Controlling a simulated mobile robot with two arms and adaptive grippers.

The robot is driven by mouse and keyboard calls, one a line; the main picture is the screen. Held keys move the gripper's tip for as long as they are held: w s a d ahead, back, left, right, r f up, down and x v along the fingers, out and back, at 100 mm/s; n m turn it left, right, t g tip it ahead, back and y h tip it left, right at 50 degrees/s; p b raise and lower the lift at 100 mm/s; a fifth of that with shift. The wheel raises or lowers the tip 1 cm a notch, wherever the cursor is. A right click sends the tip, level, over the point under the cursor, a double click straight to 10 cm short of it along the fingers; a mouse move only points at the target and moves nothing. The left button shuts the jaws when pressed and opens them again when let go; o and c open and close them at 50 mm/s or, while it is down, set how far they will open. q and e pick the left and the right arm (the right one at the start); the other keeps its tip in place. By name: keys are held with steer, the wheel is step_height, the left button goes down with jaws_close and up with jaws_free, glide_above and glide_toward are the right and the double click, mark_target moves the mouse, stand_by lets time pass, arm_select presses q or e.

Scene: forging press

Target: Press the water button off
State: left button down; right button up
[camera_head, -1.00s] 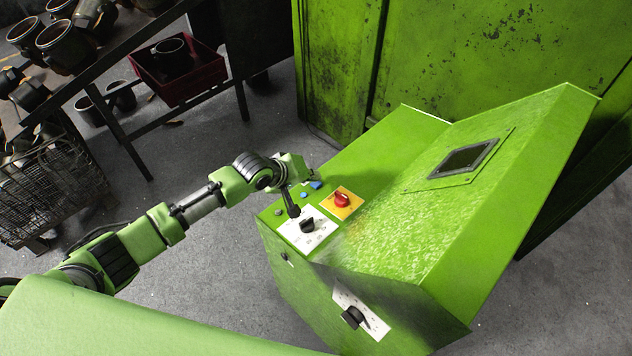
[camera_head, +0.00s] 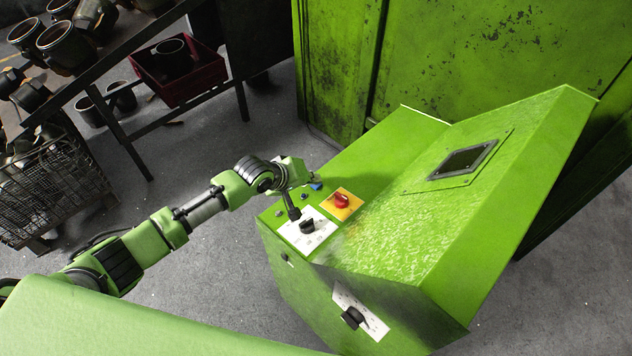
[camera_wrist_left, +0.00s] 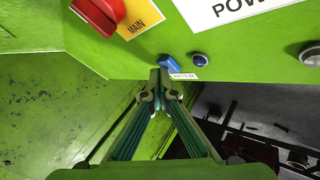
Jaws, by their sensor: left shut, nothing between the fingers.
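The blue water button (camera_wrist_left: 168,62), with a small white label that appears to read WATER, is on the green control box (camera_head: 400,150). In the head view the blue button (camera_head: 316,186) shows just beside my left gripper's tip. My left gripper (camera_wrist_left: 163,78) is shut and empty. Its fingertips are at the lower edge of the blue button; I cannot tell whether they touch it. In the head view my left gripper (camera_head: 308,178) is over the panel's far edge. A round blue lamp or button (camera_wrist_left: 200,59) sits beside it and looks dark. My right gripper is out of view.
A red rotary switch (camera_head: 342,200) on a yellow plate and a black knob (camera_head: 307,226) on a white plate are close by. A tall green cabinet (camera_head: 450,60) stands behind. A red crate (camera_head: 180,80) and a wire basket (camera_head: 45,195) are at the left.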

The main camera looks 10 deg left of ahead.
arm_select(q)
steer(key=shift+r, duration=0.2)
step_height(320, 180, up, 6)
steer(key=p, duration=0.5)
steer(key=shift+w+a+p, duration=0.25)
steer(key=shift+a+p, duration=0.15)
steer(key=shift+a, duration=0.05)
